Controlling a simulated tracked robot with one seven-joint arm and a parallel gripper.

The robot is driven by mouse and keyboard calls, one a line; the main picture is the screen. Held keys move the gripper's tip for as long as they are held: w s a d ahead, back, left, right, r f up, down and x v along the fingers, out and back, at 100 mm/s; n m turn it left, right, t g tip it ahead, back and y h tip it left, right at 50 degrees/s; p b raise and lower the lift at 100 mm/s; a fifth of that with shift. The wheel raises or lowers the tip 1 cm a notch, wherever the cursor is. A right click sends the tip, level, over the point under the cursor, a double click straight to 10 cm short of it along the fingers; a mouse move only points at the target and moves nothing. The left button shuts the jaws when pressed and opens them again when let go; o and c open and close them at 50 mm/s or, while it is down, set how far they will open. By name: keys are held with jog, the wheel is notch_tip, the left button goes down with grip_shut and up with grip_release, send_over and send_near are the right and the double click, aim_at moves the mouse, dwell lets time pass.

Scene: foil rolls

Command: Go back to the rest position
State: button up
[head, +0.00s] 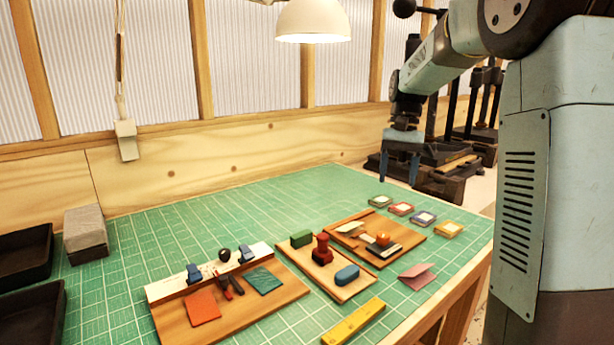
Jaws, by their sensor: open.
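My gripper (400,170) hangs at the upper right in the head view, its two blue-grey fingers pointing down and apart, with nothing between them. It is held above the far right part of the green mat (250,205), clear of the objects there. My arm reaches in from the top right and bends down to the gripper. No foil roll can be made out in this view.
Wooden boards hold red and teal pieces (202,307), a red stamp (322,250), a blue block (347,274) and an orange knob (382,240). Several coloured pads (448,229) lie right. Black trays (25,255) stand left. A lamp (313,20) hangs above. The mat's back is clear.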

jog(key=s+a+n+t+h, duration=0.1)
jog(key=s+t, duration=0.7)
jog(key=s, duration=1.9)
jog(key=shift+s+n, duration=0.4)
jog(key=shift+n, duration=0.5)
